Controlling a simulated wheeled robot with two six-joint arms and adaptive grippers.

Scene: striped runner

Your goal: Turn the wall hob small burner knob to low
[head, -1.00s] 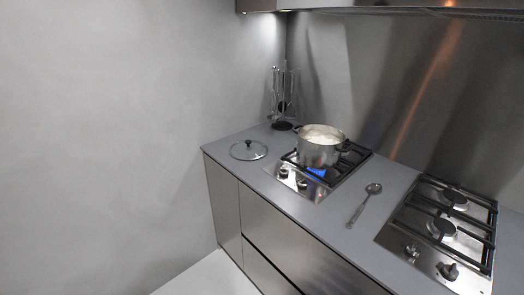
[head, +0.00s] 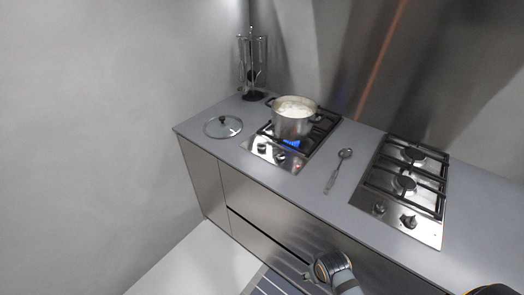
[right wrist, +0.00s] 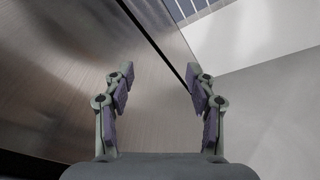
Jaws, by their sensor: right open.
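The left hob (head: 284,140), nearer the side wall, is a steel plate with black grates. Two dark knobs sit along its front edge, a left knob (head: 262,148) and a right knob (head: 280,156); their settings are too small to read, and I cannot tell which serves the small burner. A steel pot (head: 293,118) with pale contents stands on its grate, over a blue flame (head: 291,142). In the right wrist view my right gripper (right wrist: 160,75) is open and empty, facing the cabinet fronts, apart from the knobs. My left gripper is out of view.
A glass lid (head: 223,126) lies left of the hob and a utensil stand (head: 252,70) is behind it. A ladle (head: 338,170) lies between the hobs. A second hob (head: 405,190) is at right, unlit. A striped runner (head: 268,284) lies on the floor before the cabinets.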

